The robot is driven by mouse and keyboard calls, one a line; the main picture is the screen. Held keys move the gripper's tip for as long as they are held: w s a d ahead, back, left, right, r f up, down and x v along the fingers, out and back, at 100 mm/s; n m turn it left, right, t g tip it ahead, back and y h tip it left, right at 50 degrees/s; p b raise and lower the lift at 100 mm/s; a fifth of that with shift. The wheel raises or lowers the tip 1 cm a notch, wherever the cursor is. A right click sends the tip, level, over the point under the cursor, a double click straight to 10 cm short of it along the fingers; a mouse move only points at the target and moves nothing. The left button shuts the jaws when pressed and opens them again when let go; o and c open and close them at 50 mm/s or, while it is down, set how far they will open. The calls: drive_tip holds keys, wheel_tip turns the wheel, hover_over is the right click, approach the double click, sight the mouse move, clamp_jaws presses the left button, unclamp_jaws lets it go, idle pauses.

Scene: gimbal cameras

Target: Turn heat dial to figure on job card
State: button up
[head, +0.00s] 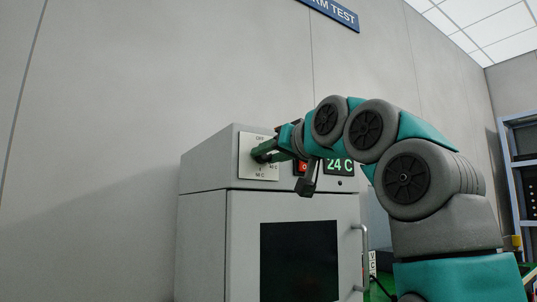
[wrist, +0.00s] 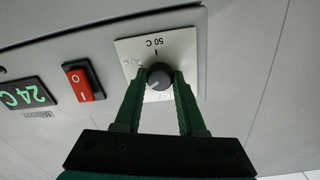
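The heat dial (wrist: 160,76) is a round dark knob on a pale square plate (wrist: 187,46), seen upside down in the wrist view. A light mark on the knob points to the picture's lower left. "50 C" shows on the plate; other labels are partly covered. In the head view the plate (head: 246,150) has "OFF" at its top, and my fingers hide the knob. My gripper (wrist: 161,75) has its two green fingers at either side of the knob, seemingly touching it. A small white card (head: 373,262) with letters is partly seen behind my arm; I cannot read it.
The dial is on a grey oven (head: 205,205) with a dark window and a door handle (head: 365,262). A red rocker switch (wrist: 83,82) and a green "24 C" display (wrist: 26,97) sit beside the plate. Open wall lies left of the oven.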

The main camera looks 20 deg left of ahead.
clamp_jaws()
